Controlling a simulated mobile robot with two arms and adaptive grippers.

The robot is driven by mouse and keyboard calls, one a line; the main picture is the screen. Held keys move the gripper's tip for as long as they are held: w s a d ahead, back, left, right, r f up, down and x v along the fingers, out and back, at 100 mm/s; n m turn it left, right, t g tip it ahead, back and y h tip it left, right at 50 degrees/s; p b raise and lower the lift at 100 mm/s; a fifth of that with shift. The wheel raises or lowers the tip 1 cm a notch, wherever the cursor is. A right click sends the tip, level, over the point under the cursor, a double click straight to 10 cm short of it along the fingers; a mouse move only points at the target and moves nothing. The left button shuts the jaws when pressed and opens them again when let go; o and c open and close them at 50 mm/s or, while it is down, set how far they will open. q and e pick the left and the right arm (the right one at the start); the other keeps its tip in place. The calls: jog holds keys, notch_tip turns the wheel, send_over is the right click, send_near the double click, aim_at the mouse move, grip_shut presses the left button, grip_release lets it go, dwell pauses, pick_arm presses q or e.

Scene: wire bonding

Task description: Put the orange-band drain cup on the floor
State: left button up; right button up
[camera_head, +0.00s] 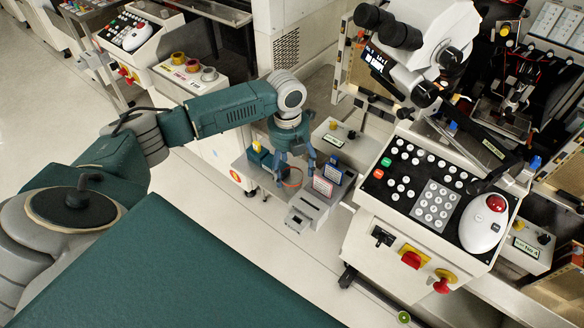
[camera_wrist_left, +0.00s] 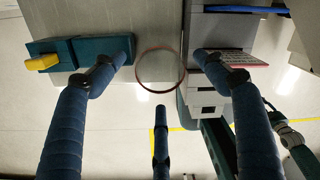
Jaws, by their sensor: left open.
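The orange-band drain cup shows in the left wrist view as a clear round shape with a thin orange-red rim (camera_wrist_left: 137,70). In the head view only a small orange curve of it (camera_head: 292,185) shows below my left gripper (camera_head: 294,166). The left gripper is open, with its fingers spread around the cup; in the wrist view (camera_wrist_left: 162,76) gaps show between the fingers and the rim. The cup is over the edge of a grey block, and I cannot tell what it rests on. The pale floor (camera_head: 240,225) lies beside the machine. My right gripper is not in view.
A grey box with slots (camera_head: 307,209) and pink and blue magazines (camera_head: 324,182) stand close to the right of the gripper. A teal block with a yellow part (camera_head: 258,146) is at left. The white console (camera_head: 350,232) stands further right. Open floor lies in front.

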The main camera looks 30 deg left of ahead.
pick_arm(q)
notch_tip(320, 180, down, 2)
jog(key=shift+f, duration=0.15)
jog(key=c, duration=1.3)
jog(key=shift+c, duration=0.2)
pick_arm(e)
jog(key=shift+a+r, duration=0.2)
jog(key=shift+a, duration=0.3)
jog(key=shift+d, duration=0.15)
